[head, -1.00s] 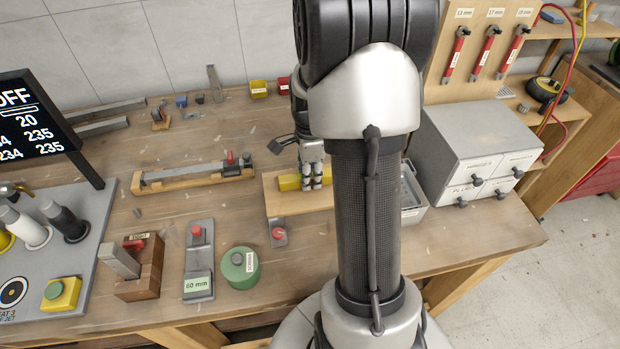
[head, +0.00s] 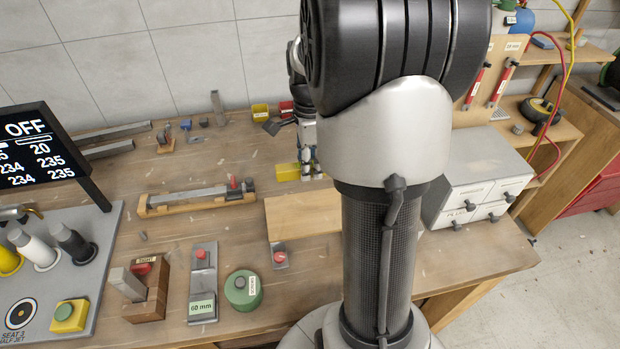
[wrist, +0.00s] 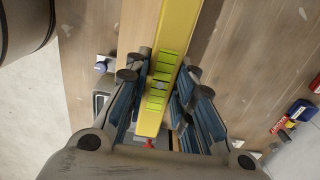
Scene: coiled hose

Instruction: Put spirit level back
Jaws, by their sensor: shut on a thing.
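The spirit level is a yellow bar with bright green windows. My gripper (wrist: 160,92) is shut on the spirit level (wrist: 179,32), with a finger on each side of it in the wrist view. In the head view the yellow end of the level (head: 287,172) shows just left of my gripper (head: 308,171), behind the pale wooden board (head: 302,215). My arm hides the rest of the level there. I cannot tell exactly how high it is above the bench.
A grey drawer cabinet (head: 480,185) stands right of my arm. A long wooden holder with a metal bar (head: 195,200) lies to the left. A red-knobbed block (head: 279,257) and a green round tin (head: 243,290) are near the front. Yellow (head: 260,111) and red bins stand at the back.

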